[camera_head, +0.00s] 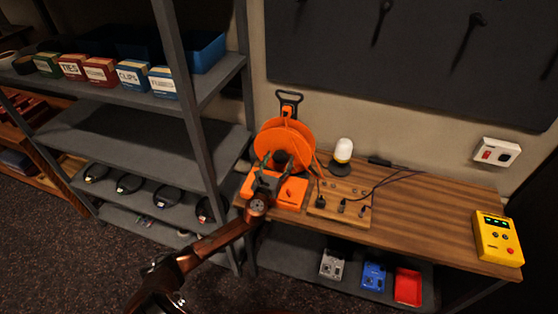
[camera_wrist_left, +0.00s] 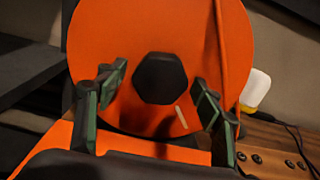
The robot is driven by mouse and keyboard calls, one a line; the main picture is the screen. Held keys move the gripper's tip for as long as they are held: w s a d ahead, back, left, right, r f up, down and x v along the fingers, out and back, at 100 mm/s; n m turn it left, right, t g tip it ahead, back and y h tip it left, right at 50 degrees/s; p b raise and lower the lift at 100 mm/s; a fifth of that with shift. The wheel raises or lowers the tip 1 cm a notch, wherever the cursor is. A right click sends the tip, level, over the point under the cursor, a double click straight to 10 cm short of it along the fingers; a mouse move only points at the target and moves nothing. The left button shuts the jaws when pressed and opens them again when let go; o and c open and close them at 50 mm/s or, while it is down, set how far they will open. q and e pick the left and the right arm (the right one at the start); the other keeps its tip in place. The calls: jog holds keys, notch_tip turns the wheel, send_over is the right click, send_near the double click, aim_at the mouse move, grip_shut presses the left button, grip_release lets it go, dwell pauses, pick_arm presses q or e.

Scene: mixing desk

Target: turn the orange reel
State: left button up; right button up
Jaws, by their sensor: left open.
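The orange reel (camera_head: 296,131) stands upright on an orange base (camera_head: 293,194) at the left end of the wooden desk. In the left wrist view the reel's flat orange disc (camera_wrist_left: 205,50) fills the middle, with a black hexagonal hub (camera_wrist_left: 160,79) at its centre and a pale mark below it. My left gripper (camera_head: 273,165) is in front of the reel, its jaws apart. In the left wrist view the two green-and-black fingers (camera_wrist_left: 160,92) lie on either side of the hub, with a gap to it on each side. My right gripper is not in view.
A wooden socket board (camera_head: 353,213) with plugs and cables sits right of the reel. A white-topped lamp (camera_head: 343,151) stands behind it. A yellow device (camera_head: 497,238) is at the desk's right end. A grey shelf rack (camera_head: 187,58) stands left. The desk's right middle is mostly clear.

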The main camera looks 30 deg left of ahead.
pick_arm(q)
jog(key=shift+c, duration=0.7)
grip_shut()
